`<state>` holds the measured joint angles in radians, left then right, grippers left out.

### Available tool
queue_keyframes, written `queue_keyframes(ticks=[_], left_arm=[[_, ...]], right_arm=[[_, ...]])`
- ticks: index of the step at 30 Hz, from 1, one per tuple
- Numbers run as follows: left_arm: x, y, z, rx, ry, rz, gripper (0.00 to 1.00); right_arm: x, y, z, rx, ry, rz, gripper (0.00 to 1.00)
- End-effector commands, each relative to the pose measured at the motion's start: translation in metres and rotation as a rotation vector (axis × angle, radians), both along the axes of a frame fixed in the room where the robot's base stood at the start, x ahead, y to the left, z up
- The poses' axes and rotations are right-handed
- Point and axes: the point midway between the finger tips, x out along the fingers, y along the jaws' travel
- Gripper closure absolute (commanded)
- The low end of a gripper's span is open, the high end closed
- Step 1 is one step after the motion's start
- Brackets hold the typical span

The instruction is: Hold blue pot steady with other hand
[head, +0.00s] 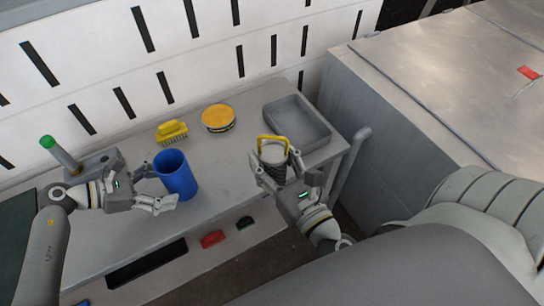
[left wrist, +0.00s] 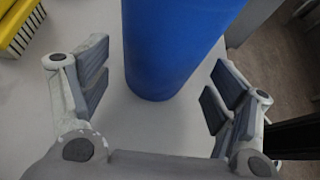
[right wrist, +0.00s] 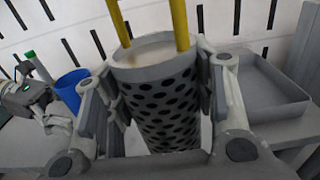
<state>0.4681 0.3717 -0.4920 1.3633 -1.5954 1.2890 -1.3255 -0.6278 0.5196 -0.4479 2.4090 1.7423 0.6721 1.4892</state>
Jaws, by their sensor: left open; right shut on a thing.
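The blue pot (head: 177,175) stands upright on the grey table. My left gripper (head: 160,190) is open with its fingers on either side of the pot. In the left wrist view the blue pot (left wrist: 170,50) rises between and beyond the open fingers, with gaps on both sides. My right gripper (head: 276,172) is shut on a grey perforated cylinder with a yellow handle (head: 273,152). In the right wrist view this perforated cylinder (right wrist: 160,100) is upright between the fingers, and its top looks pale inside.
On the grey table (head: 225,165) are a yellow brush (head: 172,132), a round yellow tub (head: 218,118) and a grey tray (head: 297,122). A green-topped cylinder (head: 60,155) is at the left. Red (head: 212,239) and dark items lie on a lower shelf. A slotted white wall stands behind.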

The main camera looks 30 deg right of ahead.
Motion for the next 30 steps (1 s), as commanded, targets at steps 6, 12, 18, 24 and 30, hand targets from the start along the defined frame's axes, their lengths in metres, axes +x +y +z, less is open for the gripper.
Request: queue_keyframes(ticks=[6,12,18,24,30], left_arm=[[0.001,-0.021,-0.015,-0.001,-0.004,-0.001,0.18],[0.001,-0.029,-0.017,-0.001,-0.004,-0.001,0.18],[0.001,-0.030,-0.016,-0.001,-0.004,0.000,0.18],[0.001,-0.030,-0.016,-0.001,-0.004,0.000,0.34],[0.001,-0.030,-0.016,-0.001,-0.003,-0.001,0.35]], right_arm=[[0.000,0.000,-0.023,0.000,-0.001,0.000,0.82],[0.000,0.000,-0.026,0.000,-0.001,0.000,0.82],[0.000,0.000,-0.026,0.000,-0.001,0.000,0.82],[0.000,0.000,-0.026,0.000,-0.001,0.000,0.82],[0.000,0.000,-0.026,0.000,-0.001,0.000,0.82]])
